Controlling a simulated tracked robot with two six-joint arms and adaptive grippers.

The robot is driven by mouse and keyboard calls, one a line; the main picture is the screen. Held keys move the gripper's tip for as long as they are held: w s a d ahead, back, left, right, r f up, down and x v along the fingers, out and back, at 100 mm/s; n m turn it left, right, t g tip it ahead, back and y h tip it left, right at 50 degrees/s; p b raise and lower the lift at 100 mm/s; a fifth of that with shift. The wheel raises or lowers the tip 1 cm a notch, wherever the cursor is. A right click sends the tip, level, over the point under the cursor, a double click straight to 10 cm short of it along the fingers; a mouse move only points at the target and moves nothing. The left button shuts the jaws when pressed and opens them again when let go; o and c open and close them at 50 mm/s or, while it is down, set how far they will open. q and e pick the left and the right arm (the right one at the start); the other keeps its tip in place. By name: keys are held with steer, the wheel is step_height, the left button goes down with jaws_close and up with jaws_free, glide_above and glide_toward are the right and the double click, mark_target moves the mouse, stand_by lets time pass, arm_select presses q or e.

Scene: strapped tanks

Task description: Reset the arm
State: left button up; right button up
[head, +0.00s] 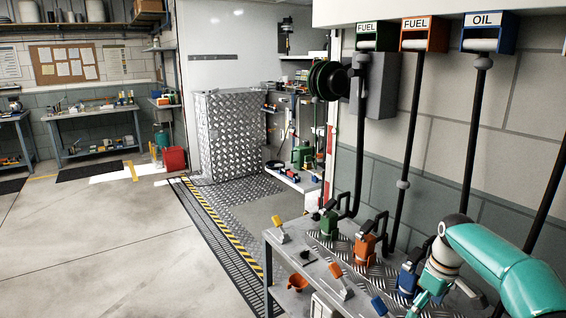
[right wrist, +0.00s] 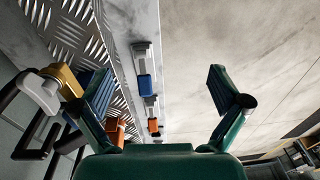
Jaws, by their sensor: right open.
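My right arm (head: 500,262), teal, comes in from the right in the head view and reaches down over the near end of the metal bench. Its gripper (head: 424,298) is beside the blue nozzle (head: 407,277); the fingers are small and partly cut off there. In the right wrist view the gripper (right wrist: 160,75) is open, its two fingers wide apart with nothing between them touching. My left gripper is not in view.
The bench (head: 275,241) also bears a green nozzle (head: 329,223), an orange nozzle (head: 364,249) and small hand tools. Hoses hang from the FUEL and OIL boxes (head: 487,33) above. The floor to the left is clear.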

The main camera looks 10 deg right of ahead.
steer(key=s+a+f+m+y, duration=0.1)
steer(key=s+a+f, duration=0.2)
steer(key=a+f, duration=0.65)
steer(key=s+a+f+m+y, duration=0.1)
steer(key=s+a+f+m, duration=0.15)
steer(key=a+f, duration=0.75)
steer(key=s+a+f+m, duration=0.2)
steer(key=s+f, duration=0.3)
steer(key=s, duration=0.5)
steer(key=s+a+f+m+y, duration=0.1)
steer(key=s+a+f, duration=0.3)
steer(key=s, duration=0.6)
steer(key=shift+s+a+f+m, duration=0.15)
steer(key=shift+a+f+m, duration=0.25)
steer(key=shift+a, duration=0.3)
